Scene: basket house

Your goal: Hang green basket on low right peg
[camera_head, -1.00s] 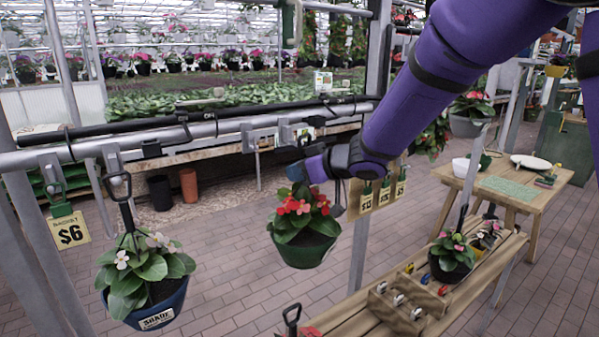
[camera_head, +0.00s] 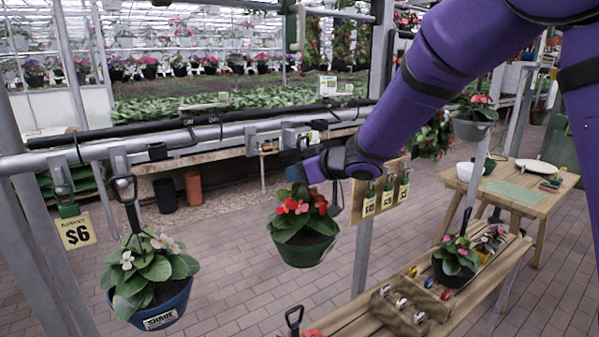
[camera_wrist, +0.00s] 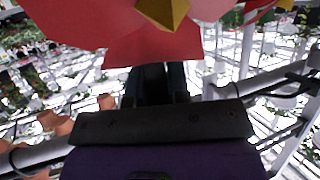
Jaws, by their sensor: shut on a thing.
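The green basket (camera_head: 306,252), with red flowers and broad leaves, hangs upright in the air near the middle of the head view. My gripper (camera_head: 299,174) is just above the flowers, shut on the basket's hanger, which is mostly hidden by the gripper and flowers. In the wrist view, a large red petal (camera_wrist: 120,30) fills the top and partly covers my fingers (camera_wrist: 158,82). The grey rail (camera_head: 225,130) runs behind the basket, with a bracket (camera_head: 290,135) just behind my gripper. I cannot tell whether the hanger touches any peg.
A blue basket (camera_head: 160,318) with pale flowers hangs from the rail at left, beside a $6 tag (camera_head: 77,232). A board of price tags (camera_head: 382,190) is right of my gripper. A wooden bench (camera_head: 400,300) with a dark potted plant (camera_head: 456,262) stands at lower right.

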